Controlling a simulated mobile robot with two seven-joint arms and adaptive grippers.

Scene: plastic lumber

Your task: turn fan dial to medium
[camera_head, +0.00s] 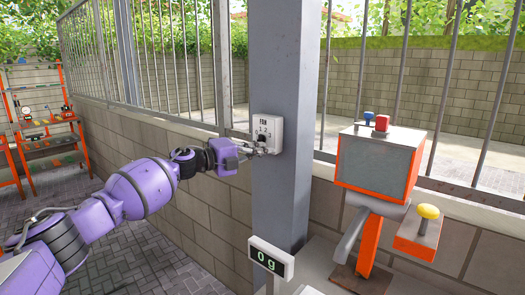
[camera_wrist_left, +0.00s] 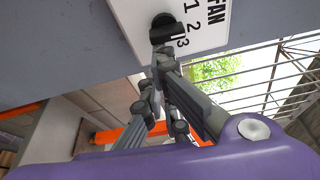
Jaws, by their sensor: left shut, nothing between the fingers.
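The fan dial is a black knob (camera_wrist_left: 163,22) on a white panel (camera_wrist_left: 200,12) printed FAN with 1, 2 and 3. In the head view the panel (camera_head: 276,123) is fixed to the grey post, with the dark knob (camera_head: 262,136) at its lower middle. I cannot tell surely which number the knob points at. My left gripper (camera_head: 262,151) is at the panel's lower edge, just below the knob. In the left wrist view its fingers (camera_wrist_left: 162,60) are shut with nothing between them, their tips close under the knob; contact is unclear. My right gripper is not in view.
The grey post (camera_head: 285,60) stands between metal railings on a block wall (camera_head: 180,145). At right is an orange-framed machine (camera_head: 378,160) with red and blue knobs and a yellow button (camera_head: 428,212). A small display (camera_head: 270,257) reads 0 g. An orange rack (camera_head: 40,120) stands far left.

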